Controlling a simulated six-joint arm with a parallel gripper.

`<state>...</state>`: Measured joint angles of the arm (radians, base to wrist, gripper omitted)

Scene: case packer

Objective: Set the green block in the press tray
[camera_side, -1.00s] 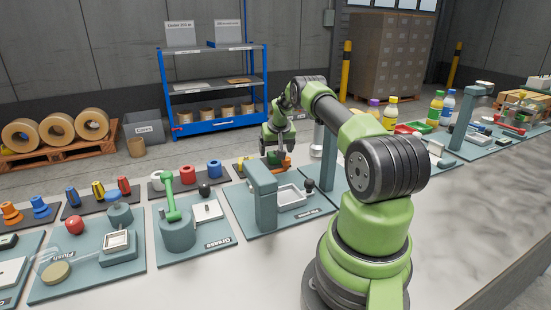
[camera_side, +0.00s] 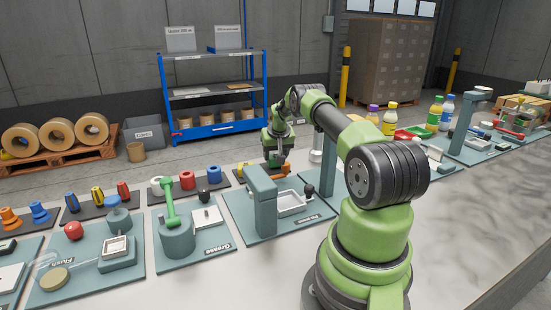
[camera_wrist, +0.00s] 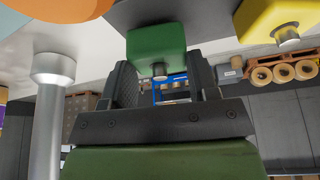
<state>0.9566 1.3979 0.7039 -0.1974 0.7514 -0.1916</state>
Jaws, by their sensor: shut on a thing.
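The green block (camera_wrist: 155,48) sits between the fingers of my gripper (camera_wrist: 162,82) in the wrist view, and the gripper is shut on it. In the side view my gripper (camera_side: 276,158) is low over the dark block rack behind the press (camera_side: 263,198). The green block cannot be made out in that view. The press tray (camera_side: 292,203) is a pale, shallow, empty-looking tray on the teal press base, in front of and to the right of my gripper.
A yellow block (camera_wrist: 272,16) and an orange block (camera_wrist: 45,8) flank the green one. The press column stands left of the tray, and a dark-knobbed lever (camera_side: 309,190) stands to its right. A grey post (camera_wrist: 47,110) is close by in the wrist view.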

